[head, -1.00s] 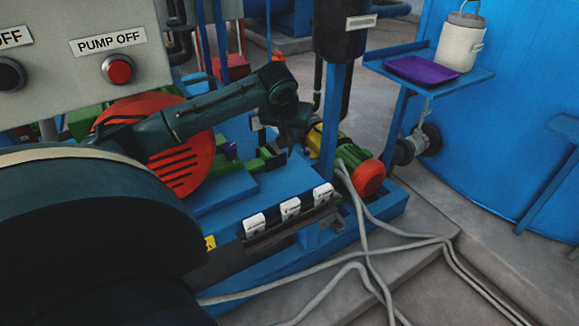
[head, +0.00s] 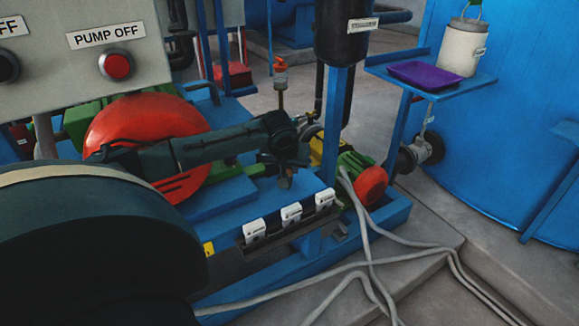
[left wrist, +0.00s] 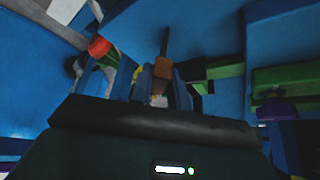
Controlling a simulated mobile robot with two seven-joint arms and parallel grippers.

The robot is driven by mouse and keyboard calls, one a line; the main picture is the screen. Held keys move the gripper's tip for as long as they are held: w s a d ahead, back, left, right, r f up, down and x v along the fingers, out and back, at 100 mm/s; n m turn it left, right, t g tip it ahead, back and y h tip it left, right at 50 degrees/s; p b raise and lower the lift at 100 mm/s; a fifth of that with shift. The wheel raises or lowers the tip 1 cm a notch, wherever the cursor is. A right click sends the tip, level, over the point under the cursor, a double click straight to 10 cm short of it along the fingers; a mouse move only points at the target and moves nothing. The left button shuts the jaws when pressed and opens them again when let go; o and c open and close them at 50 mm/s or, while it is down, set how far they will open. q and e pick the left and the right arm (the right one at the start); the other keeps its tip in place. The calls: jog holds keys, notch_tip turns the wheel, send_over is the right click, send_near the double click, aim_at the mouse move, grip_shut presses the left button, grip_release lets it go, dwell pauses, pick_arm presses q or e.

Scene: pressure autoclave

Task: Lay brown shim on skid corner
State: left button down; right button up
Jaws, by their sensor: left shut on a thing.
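My left gripper (head: 287,170) hangs fingers-down over the blue pump skid (head: 385,218), behind the row of white labelled tags. It is shut on a small brown block, the brown shim (head: 285,183), which shows just under the fingers. In the left wrist view the shim (left wrist: 161,72) sits between the blue-grey fingers of my left gripper (left wrist: 160,82). Whether the shim touches the skid cannot be told. My right gripper is not in view.
White tags (head: 291,214) stand on a rail at the skid's front. A green and red motor (head: 368,180) and a blue post (head: 333,125) stand to the right. Pale cables (head: 370,240) cross the floor. A large red guard (head: 140,125) is at the left.

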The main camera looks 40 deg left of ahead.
pick_arm(q)
jog(key=shift+f, duration=0.1)
jog(key=c, duration=1.3)
grip_release()
